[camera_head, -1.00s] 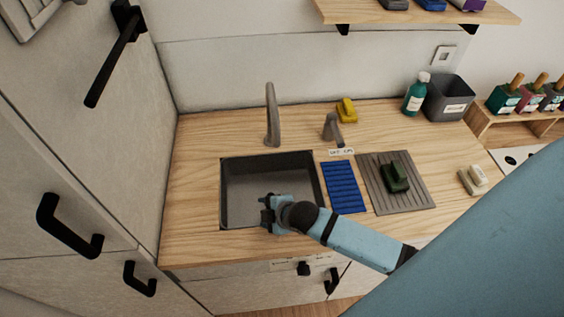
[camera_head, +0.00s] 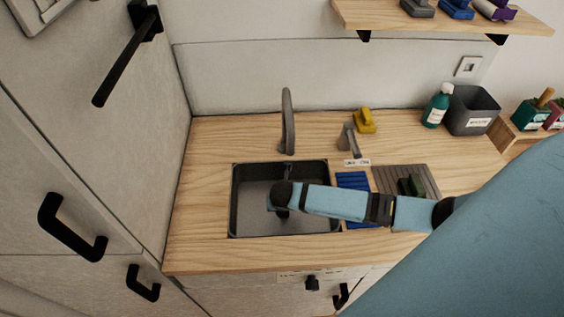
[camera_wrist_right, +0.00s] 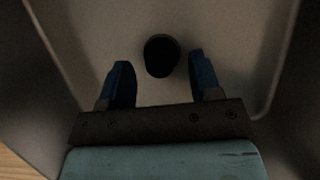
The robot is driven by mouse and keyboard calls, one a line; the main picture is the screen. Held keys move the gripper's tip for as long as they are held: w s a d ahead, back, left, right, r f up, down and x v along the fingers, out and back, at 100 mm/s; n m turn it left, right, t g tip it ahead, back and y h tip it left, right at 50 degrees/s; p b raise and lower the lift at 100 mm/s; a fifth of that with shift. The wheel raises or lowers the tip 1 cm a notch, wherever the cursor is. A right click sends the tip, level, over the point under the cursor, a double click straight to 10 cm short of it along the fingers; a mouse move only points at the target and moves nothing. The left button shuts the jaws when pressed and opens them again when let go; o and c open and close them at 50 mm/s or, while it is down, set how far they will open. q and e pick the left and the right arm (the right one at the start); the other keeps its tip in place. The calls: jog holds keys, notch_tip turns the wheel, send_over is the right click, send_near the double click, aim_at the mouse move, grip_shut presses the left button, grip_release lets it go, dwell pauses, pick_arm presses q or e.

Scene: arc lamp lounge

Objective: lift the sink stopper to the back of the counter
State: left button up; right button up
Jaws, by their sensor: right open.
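The sink stopper (camera_wrist_right: 161,56) is a dark round piece on the floor of the basin in the right wrist view. It lies just beyond and between the fingertips of my right gripper (camera_wrist_right: 160,75), which is open and empty. In the head view my right gripper (camera_head: 283,212) points down into the grey sink (camera_head: 250,215); its fingers and the stopper are mostly hidden under my wrist. The wooden counter (camera_head: 212,150) surrounds the sink, and its back strip runs along the wall. My left gripper is not in view.
A grey tap (camera_head: 288,120) rises behind the sink. A smaller spout (camera_head: 350,138), a yellow object (camera_head: 364,120), a green bottle (camera_head: 437,106) and a grey bin (camera_head: 472,110) stand toward the back right. A blue mat (camera_head: 354,181) and ribbed grey mat (camera_head: 390,178) lie right of the sink. The back left counter is clear.

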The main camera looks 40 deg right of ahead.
jog(key=shift+x, duration=1.1)
jog(key=c, duration=1)
jog(key=shift+r, duration=0.15)
